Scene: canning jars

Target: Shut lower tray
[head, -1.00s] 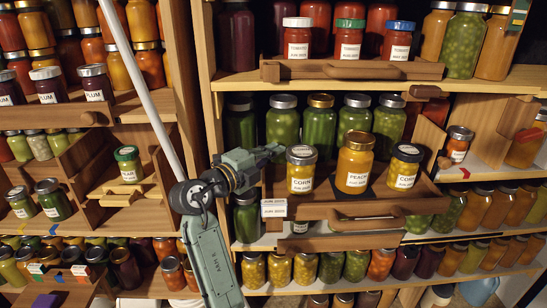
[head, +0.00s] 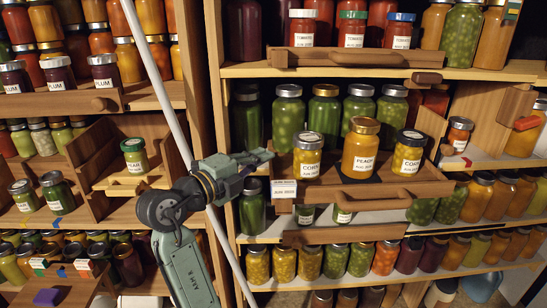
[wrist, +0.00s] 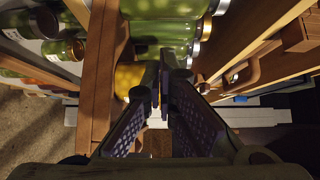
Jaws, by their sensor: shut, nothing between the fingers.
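A wooden tray (head: 345,190) stands out from the middle shelf in the head view, holding two CORN jars (head: 307,155) and a PEACH jar (head: 360,148). A bar handle is on its front. Below it is a lower wooden tray front (head: 345,234). Small labelled jars (head: 343,214) show behind that front; its depth is hidden. My gripper (head: 268,155) is level with the corn jars, at the left of the corn tray, pointing right. Its fingers are together and empty, also in the wrist view (wrist: 164,85). Contact with the tray cannot be told.
An upper tray (head: 345,60) holds tomato jars. Tall green jars (head: 325,115) stand behind the corn tray. A white diagonal pole (head: 165,100) and the shelf upright lie close to my arm. Rows of jars (head: 310,262) fill the shelf below. A pear jar (head: 135,157) stands at left.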

